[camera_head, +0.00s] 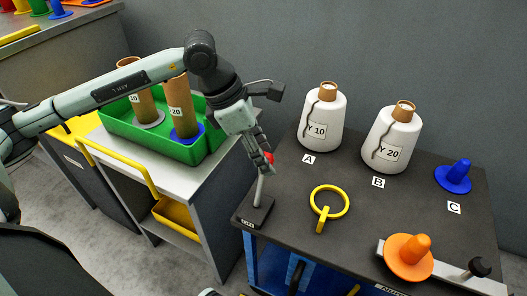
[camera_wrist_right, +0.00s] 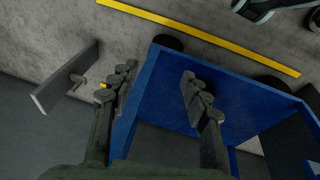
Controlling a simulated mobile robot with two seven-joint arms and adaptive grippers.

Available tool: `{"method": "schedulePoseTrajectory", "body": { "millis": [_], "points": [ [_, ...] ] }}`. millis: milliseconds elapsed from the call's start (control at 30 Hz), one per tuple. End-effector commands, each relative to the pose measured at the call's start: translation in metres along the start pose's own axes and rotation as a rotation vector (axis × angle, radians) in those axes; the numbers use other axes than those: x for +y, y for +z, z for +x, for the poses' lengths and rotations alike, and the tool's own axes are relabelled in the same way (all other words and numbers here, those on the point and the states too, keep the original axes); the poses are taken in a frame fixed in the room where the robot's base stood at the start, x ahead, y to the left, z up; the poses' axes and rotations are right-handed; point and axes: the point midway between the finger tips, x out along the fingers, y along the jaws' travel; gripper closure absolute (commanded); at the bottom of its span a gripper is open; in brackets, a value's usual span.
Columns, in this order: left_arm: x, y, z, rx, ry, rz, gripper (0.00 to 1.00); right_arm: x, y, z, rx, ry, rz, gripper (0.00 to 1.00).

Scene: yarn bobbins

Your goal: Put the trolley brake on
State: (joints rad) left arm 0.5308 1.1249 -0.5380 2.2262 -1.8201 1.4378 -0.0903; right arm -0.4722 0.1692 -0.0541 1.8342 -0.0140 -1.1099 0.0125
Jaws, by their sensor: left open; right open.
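My left gripper (camera_head: 262,145) is open, pointing down beside the red knob (camera_head: 269,157) of an upright lever. The lever's grey rod (camera_head: 258,190) leans slightly and rises from a dark base (camera_head: 252,211) at the left corner of the dark worktop. Whether the fingers touch the knob, I cannot tell. My right gripper (camera_wrist_right: 158,88) is open, with nothing between its fingers, in the right wrist view. Beyond it is a blue frame (camera_wrist_right: 145,85) with dark round parts like wheels. I cannot tell for certain which part is the trolley brake.
The dark worktop (camera_head: 290,225) carries two white bobbins (camera_head: 322,120) (camera_head: 390,140), a yellow ring (camera_head: 329,202), an orange cone piece (camera_head: 408,258) and a blue one (camera_head: 453,178). A green tray (camera_head: 188,152) with brown tubes stands left. A yellow floor line (camera_wrist_right: 200,35) crosses the right wrist view.

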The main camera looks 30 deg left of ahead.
Motion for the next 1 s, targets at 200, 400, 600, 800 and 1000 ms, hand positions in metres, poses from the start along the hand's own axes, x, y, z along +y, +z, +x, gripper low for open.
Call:
{"method": "schedulePoseTrajectory", "body": {
  "millis": [200, 400, 600, 800, 1000],
  "points": [
    [-0.0004, -0.0001, 0.0038, 0.0, -0.001, 0.0, 0.49, -0.0005, 0.0005, 0.0007, -0.001, -0.001, 0.0, 0.53],
    [-0.0003, -0.0001, 0.0035, 0.0, -0.001, 0.0, 0.63, -0.0007, 0.0005, 0.0008, -0.001, -0.001, 0.0, 0.53],
    [-0.0002, 0.0, 0.0033, 0.0, -0.001, 0.0, 0.88, -0.0007, 0.0004, 0.0008, -0.001, -0.001, 0.0, 0.53],
    [-0.0001, 0.0, 0.0032, 0.0, -0.001, 0.0, 1.0, -0.0006, 0.0002, 0.0007, -0.001, -0.001, 0.0, 0.53],
    [0.0003, 0.0002, 0.0034, -0.001, 0.001, 0.0, 1.0, -0.0005, 0.0002, 0.0012, 0.0, -0.001, 0.0, 0.53]
  ]
}}
